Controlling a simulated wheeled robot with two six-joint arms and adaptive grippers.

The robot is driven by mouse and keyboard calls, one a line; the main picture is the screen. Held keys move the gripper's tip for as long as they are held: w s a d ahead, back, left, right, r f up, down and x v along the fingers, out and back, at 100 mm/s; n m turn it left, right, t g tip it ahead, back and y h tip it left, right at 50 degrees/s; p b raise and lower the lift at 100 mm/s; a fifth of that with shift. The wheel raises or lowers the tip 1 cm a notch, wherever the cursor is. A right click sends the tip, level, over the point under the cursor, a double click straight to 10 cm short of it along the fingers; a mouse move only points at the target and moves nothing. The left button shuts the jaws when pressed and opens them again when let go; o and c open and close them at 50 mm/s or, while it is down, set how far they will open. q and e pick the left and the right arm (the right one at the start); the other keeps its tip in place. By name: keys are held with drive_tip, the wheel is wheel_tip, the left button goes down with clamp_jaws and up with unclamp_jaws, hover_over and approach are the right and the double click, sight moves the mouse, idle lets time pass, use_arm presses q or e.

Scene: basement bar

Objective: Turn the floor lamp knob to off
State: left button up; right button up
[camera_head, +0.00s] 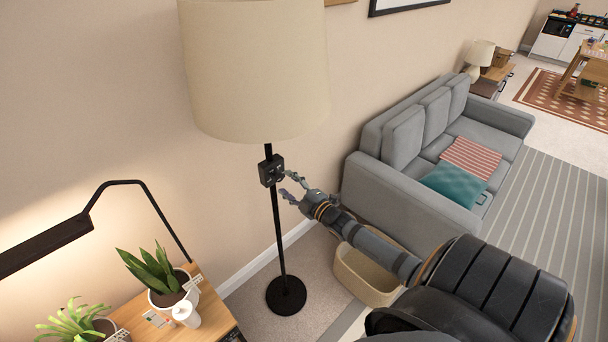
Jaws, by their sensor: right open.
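The floor lamp has a cream shade (256,75), a thin black pole (278,225) and a round black base (286,294). A small black switch box (271,171) sits on the pole below the shade, with a knob (279,172) on its face. My right gripper (288,184) is open and empty, just right of and slightly below the switch box. Its fingers point left toward the box; I cannot tell whether a fingertip touches it. My left gripper is not in view.
A wooden side table (205,312) with potted plants (160,275) and a white cup (187,314) stands at lower left. A black desk lamp (45,245) reaches over it. A beige basket (365,275) lies below my right arm. A grey sofa (400,200) stands to the right.

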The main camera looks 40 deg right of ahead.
drive_tip(key=s, duration=0.9)
drive_tip(key=shift+d, duration=0.35)
